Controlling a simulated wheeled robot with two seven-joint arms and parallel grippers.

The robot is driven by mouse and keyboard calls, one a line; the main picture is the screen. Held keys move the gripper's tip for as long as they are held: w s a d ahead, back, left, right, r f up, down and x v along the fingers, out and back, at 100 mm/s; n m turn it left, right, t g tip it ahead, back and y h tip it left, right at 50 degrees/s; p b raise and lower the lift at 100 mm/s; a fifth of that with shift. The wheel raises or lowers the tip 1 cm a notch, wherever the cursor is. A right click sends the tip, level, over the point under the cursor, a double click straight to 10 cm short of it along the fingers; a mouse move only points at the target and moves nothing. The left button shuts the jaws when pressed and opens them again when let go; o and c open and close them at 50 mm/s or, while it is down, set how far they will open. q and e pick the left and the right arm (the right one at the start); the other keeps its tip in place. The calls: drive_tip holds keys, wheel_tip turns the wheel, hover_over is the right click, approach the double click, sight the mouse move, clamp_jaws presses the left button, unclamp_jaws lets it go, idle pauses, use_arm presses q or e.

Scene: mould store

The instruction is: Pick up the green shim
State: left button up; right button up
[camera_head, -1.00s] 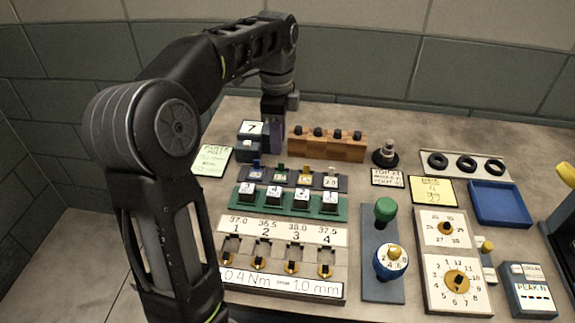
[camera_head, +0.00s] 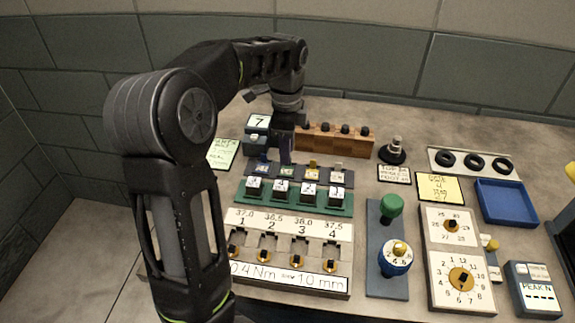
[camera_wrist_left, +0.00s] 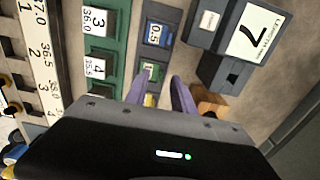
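The green shim stands in the dark shim rack (camera_head: 347,181), between the blue shim (camera_head: 262,167) and the yellow shim (camera_head: 312,165). In the left wrist view the green shim (camera_wrist_left: 152,70) shows between the fingertips, beside the blue shim's 0.5 label (camera_wrist_left: 157,34). My left gripper (camera_wrist_left: 160,80) is open, pointing down at the rack, with a finger on each side of the green shim. I cannot tell whether the fingers touch it. My right gripper is out of view.
A green block holder (camera_head: 296,205) with several numbered white blocks stands in front of the rack. Behind are a box with a 7 card (camera_head: 258,122) and a wooden block (camera_head: 350,143) with dark knobs. A blue tray (camera_head: 507,205) lies at the right.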

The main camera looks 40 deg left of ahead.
use_arm(q)
wheel_tip(320, 180, down, 2)
drive_tip(key=shift+f, duration=0.15)
drive_tip(key=shift+c, duration=0.3)
clamp_jaws()
idle(0.4)
